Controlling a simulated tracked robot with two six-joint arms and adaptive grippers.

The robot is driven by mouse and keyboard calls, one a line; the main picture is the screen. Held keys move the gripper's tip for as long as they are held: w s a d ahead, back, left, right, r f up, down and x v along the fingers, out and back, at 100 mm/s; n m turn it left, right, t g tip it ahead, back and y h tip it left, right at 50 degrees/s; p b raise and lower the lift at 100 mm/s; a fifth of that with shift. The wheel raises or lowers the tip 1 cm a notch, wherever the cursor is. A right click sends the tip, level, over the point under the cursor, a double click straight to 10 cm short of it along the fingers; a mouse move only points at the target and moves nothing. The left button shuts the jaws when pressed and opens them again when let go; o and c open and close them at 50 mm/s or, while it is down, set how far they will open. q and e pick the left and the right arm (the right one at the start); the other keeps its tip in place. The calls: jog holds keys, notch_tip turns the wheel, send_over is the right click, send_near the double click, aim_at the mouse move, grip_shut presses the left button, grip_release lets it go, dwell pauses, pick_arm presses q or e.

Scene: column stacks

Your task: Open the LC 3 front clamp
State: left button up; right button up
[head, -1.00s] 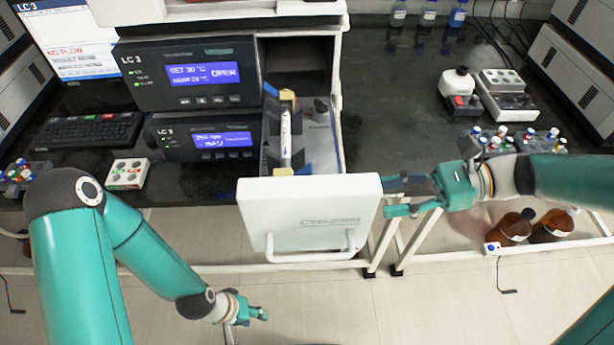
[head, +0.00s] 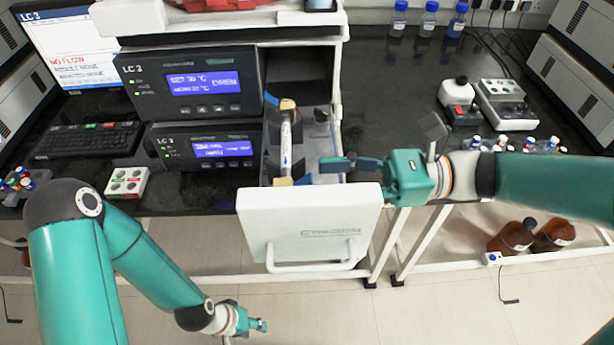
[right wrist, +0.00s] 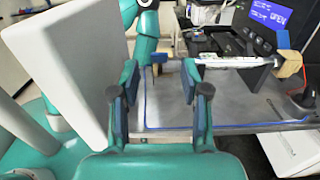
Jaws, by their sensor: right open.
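The LC 3 drawer (head: 310,230) is pulled out, its white front facing me. A slim white column (head: 286,145) lies front to back inside it, also seen in the right wrist view (right wrist: 232,61). The front clamp (head: 284,181) is a tan block with blue parts at the column's near end, just behind the drawer front. The rear clamp (head: 287,104) is at the far end. My right gripper (head: 325,172) is open over the drawer's right side, fingers pointing at the front clamp. My left gripper (head: 262,325) hangs low, away from the drawer.
LC 3 modules (head: 190,80) with lit displays stand left of the drawer. Vials (head: 515,145), a white block (head: 505,100) and blue-capped bottles (head: 428,20) are on the bench to the right. Brown bottles (head: 512,237) stand below. The bench right of the drawer is mostly clear.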

aim_at(307, 182)
jog(key=shift+a, duration=2.25)
grip_shut()
